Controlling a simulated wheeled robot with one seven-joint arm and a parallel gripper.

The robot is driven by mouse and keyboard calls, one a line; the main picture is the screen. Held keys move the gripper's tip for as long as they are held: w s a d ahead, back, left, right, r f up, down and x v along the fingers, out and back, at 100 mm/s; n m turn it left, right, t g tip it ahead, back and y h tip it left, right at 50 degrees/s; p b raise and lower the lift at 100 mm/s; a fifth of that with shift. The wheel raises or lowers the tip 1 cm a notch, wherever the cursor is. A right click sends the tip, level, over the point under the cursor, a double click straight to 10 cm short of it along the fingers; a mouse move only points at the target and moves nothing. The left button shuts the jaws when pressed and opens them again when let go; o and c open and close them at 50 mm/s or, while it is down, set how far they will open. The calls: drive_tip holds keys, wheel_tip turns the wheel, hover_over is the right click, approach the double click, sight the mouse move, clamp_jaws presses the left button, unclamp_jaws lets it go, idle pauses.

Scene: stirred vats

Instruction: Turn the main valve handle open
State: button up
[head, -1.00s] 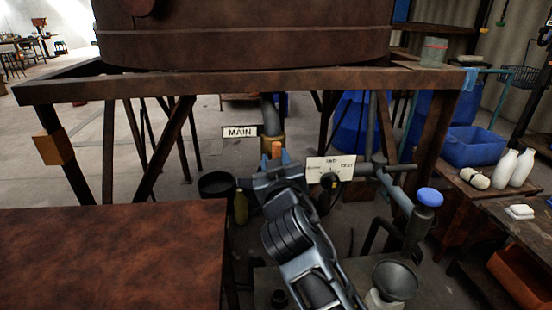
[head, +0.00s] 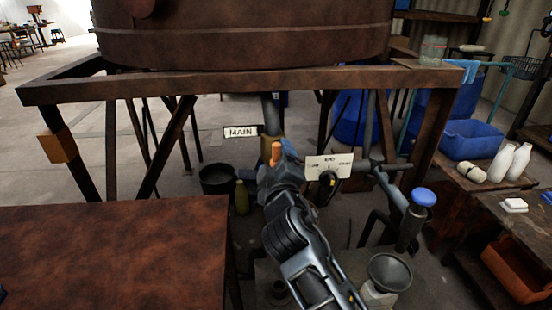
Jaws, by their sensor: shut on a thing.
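The orange main valve handle (head: 276,151) stands beside the brass valve body on the grey pipe (head: 269,112) under the vat. A white sign reading MAIN (head: 240,132) is just left of the pipe. My gripper (head: 283,155) is at the handle and shut on it. The orange end shows above and left of the blue fingertip. The lower part of the handle and most of the fingers are hidden behind my wrist.
The rusty vat frame (head: 240,84) crosses above my arm. A second valve with a white plate (head: 329,167) is close on the right. A rusty table (head: 110,250) fills the lower left.

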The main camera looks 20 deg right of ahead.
drive_tip(key=shift+o, duration=0.3)
drive_tip(key=shift+n, duration=0.3)
drive_tip(key=o, duration=0.9)
drive_tip(key=v, duration=0.7)
drive_tip(key=shift+s+b, duration=0.4)
drive_tip(key=shift+b, duration=0.05)
drive_tip(key=shift+r, duration=0.1)
